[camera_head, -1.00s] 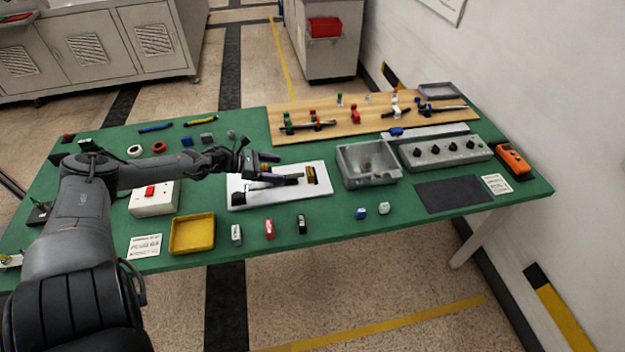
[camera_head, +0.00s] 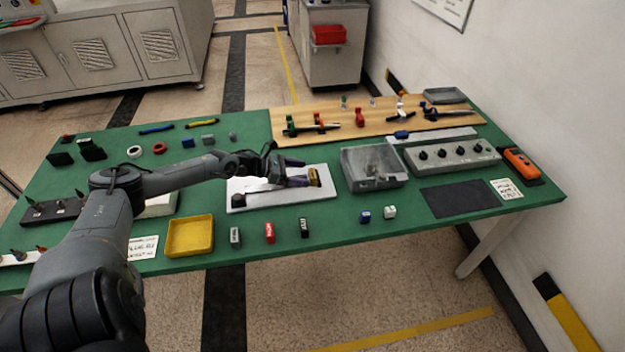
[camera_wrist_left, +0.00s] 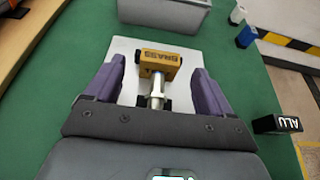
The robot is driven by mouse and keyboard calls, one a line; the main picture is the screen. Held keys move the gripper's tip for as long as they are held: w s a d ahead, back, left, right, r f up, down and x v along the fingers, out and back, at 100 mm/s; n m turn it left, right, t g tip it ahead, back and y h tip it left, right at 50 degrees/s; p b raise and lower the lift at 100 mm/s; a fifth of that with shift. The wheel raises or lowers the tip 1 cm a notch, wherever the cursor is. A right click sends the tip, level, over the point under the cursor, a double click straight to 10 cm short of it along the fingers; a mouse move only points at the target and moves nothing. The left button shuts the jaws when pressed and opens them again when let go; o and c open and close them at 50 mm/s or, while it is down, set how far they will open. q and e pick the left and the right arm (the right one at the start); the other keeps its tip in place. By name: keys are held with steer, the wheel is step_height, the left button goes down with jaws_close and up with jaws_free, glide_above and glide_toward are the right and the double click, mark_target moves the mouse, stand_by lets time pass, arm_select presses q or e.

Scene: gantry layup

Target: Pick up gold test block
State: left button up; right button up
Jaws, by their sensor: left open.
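The gold test block (camera_head: 315,177), lettered BRASS in the left wrist view (camera_wrist_left: 158,64), stands near the right end of a white plate (camera_head: 237,201). My left gripper (camera_head: 304,172) is open, low over the plate, with its fingers pointing at the block. In the left wrist view, the block lies between and slightly beyond the purple fingertips (camera_wrist_left: 159,70), with a gap on each side. A silver shaft (camera_wrist_left: 157,92) lies between the fingers, its end close to the block. My right gripper is not in view.
A grey bin (camera_head: 374,182) stands just right of the plate. A yellow tray (camera_head: 189,236) and several small blocks, including a red one (camera_head: 269,232) and a black one lettered ALU (camera_wrist_left: 277,124), sit in front. Green table is clear between the plate and this row.

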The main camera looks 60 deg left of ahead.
arm_select(q)
steer(key=shift+x, duration=1.05)
steer(key=shift+c, duration=0.2)
steer(key=c, duration=1.2)
steer(key=shift+c, duration=0.9)
steer(key=shift+r, duration=0.2)
